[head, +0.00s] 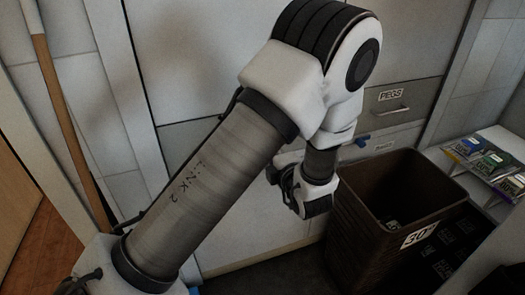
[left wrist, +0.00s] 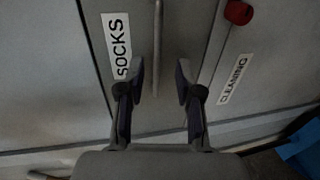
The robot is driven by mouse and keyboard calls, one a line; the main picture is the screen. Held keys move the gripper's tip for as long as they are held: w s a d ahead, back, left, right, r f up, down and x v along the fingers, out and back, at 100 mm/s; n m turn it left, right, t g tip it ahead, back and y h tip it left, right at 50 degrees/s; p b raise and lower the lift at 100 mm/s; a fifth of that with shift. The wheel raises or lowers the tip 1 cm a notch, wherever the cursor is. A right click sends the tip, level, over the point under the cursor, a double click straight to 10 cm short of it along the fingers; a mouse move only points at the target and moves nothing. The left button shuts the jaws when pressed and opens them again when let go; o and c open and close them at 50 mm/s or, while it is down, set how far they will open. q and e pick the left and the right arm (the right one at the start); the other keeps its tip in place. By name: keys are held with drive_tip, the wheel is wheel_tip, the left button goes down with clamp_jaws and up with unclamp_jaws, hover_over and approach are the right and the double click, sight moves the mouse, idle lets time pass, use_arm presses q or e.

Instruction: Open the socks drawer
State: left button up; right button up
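In the left wrist view, the socks drawer (left wrist: 131,22) has a grey front with a white SOCKS label (left wrist: 116,45) and a thin bar handle (left wrist: 157,40). The drawer looks shut. My left gripper (left wrist: 160,70) is open, with one finger on each side of the handle's near end in the picture. I cannot tell how deep the handle sits between the fingers, and no contact shows. In the head view, my left arm reaches down to the cabinet and hides the SOCKS label; the fingers there are mostly hidden. My right gripper is not in view.
A CLEANING label (left wrist: 233,80) and a red knob (left wrist: 238,12) are beside the socks drawer. A PEGS drawer (head: 425,96) is at the upper right. A brown basket (head: 375,225) stands close beside my left wrist. A shelf with packets (head: 490,160) is at right, a wooden pole (head: 62,110) at left.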

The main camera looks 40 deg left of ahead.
use_arm(q)
drive_tip(key=x, duration=0.6)
drive_tip(key=shift+w+a+r, duration=0.1)
drive_tip(key=shift+w+a, duration=0.05)
drive_tip(key=shift+a, duration=0.25)
drive_tip(key=shift+d, duration=0.1)
clamp_jaws()
drive_tip(key=shift+d+b, duration=0.1)
drive_tip(key=shift+b, duration=0.2)
